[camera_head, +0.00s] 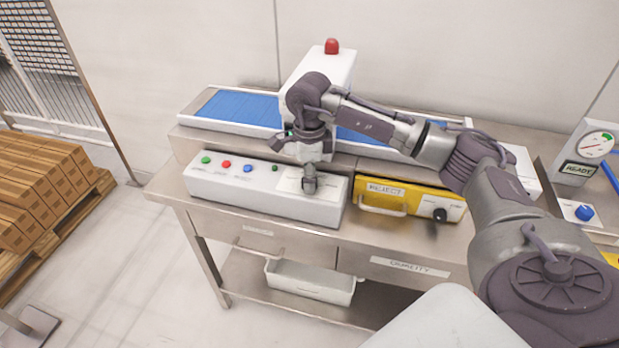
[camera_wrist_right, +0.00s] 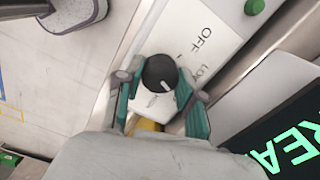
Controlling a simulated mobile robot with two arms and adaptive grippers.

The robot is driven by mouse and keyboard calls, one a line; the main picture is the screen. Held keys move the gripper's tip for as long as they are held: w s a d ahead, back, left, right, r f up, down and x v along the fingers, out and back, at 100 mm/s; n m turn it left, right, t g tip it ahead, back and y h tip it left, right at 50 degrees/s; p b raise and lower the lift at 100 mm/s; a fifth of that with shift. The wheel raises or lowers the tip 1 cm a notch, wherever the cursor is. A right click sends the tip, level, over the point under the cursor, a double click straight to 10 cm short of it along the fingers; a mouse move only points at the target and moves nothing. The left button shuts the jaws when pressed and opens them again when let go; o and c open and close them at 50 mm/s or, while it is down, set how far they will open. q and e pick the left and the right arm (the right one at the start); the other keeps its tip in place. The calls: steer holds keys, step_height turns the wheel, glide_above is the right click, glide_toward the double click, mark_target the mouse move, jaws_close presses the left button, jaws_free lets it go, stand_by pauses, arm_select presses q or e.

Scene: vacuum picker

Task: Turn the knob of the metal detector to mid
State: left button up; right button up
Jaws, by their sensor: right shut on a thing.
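The metal detector (camera_head: 318,68) is a white housing with a red lamp, standing over a blue conveyor belt. A white control panel (camera_head: 240,188) with several coloured buttons lies in front of it. My right gripper (camera_head: 309,184) reaches down to the panel's right part. In the right wrist view the black knob (camera_wrist_right: 160,72) sits between the teal fingers of my right gripper (camera_wrist_right: 163,92), which is shut on it. A white pointer mark shows on the knob. The labels OFF and LOW show beside it; other labels are hidden by a finger. My left gripper is not in view.
A yellow reject box (camera_head: 408,196) with a handle and a black knob (camera_head: 440,214) stands right of the panel. A gauge unit (camera_head: 590,148) and blue knob (camera_head: 584,212) are farther right. A white bin (camera_head: 310,283) sits on the lower shelf. Boxes (camera_head: 40,195) are stacked left.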

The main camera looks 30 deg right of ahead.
steer(key=shift+r, duration=0.1)
stand_by(0.3)
steer(key=o, duration=1.1)
steer(key=shift+o, duration=0.2)
step_height(320, 180, up, 12)
